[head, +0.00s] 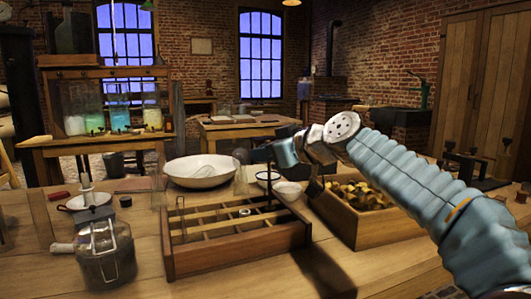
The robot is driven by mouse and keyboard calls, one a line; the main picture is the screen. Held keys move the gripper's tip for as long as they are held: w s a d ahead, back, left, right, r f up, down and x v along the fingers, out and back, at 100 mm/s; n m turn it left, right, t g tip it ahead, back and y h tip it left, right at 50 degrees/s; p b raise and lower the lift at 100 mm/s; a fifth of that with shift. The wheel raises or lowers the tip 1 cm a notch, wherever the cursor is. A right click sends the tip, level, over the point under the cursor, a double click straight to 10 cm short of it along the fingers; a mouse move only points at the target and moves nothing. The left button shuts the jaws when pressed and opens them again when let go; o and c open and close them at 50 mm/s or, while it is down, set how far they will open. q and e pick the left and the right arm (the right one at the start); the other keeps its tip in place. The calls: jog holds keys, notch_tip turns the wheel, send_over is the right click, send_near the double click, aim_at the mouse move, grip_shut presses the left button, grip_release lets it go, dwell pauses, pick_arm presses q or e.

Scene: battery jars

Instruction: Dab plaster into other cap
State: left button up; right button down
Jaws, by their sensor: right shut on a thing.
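My right arm comes in from the right, and its dark gripper (264,155) is above the back right part of the wooden divided tray (240,242). It is shut on a thin dark upright stick (269,188), whose lower end is hard to make out. Two small white bowls, one behind (265,177) and one in front (288,190), stand close to the stick; the front one seems to hold white stuff. A small round metallic piece (245,212), perhaps a cap, sits in the tray. I cannot make out another cap clearly. My left gripper is not in view.
A wide white bowl (200,168) stands behind the tray. A glass jar with fittings (105,250) is at the left front. A wooden box of yellowish lumps (352,224) is right of the tray, under my arm. The table's front middle is mostly clear.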

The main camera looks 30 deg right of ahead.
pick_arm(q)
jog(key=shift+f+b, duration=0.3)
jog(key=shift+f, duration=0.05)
pick_arm(e)
jog(key=shift+f, duration=0.25)
dwell(0.8)
